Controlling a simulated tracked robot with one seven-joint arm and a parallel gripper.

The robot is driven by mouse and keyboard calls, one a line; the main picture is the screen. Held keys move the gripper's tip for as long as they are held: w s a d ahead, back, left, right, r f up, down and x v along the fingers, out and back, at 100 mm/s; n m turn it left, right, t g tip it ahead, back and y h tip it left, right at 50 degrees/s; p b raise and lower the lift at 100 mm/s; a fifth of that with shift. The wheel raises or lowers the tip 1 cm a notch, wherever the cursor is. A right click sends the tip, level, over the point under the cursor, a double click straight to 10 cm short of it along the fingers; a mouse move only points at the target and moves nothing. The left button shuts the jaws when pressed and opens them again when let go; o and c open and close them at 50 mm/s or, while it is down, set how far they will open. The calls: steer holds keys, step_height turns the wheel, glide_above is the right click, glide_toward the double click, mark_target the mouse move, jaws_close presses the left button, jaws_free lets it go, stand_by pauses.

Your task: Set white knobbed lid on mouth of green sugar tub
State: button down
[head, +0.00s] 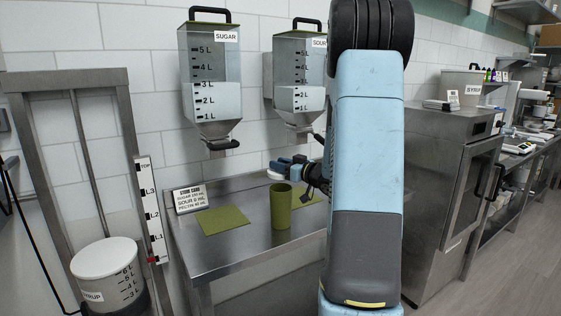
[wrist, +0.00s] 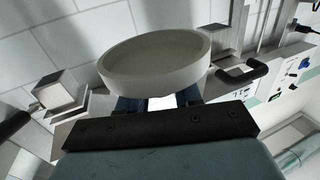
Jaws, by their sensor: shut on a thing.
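The green sugar tub (head: 281,208) stands upright on the steel table, its round mouth facing up. My gripper (head: 283,166) is above and behind the tub's mouth, apart from it. It is shut on the white lid (head: 275,175), of which only a small pale part shows in the head view. In the wrist view the lid (wrist: 155,62) is a round white disc with a raised rim and a hollow face, tilted towards the camera. It sits just beyond the blue fingers of my gripper (wrist: 158,103). The knob is hidden in both views.
A green mat (head: 222,220) lies on the steel table (head: 235,258), and another green mat (head: 308,196) lies behind the tub. A card (head: 189,198) stands at the back left. Two hoppers, sugar (head: 212,80) and sour (head: 298,80), hang above. A steel cabinet (head: 430,190) stands right.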

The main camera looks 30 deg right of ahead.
mark_target(282, 178)
steer(key=shift+f, duration=2.1)
steer(key=shift+f, duration=0.15)
steer(key=shift+f, duration=0.3)
steer(key=c, duration=0.7)
jaws_free()
steer(key=shift+s+d, duration=0.1)
steer(key=shift+s, duration=0.05)
steer(key=v, duration=1.3)
steer(key=shift+s, duration=0.25)
steer(key=shift+w+d+r, duration=0.1)
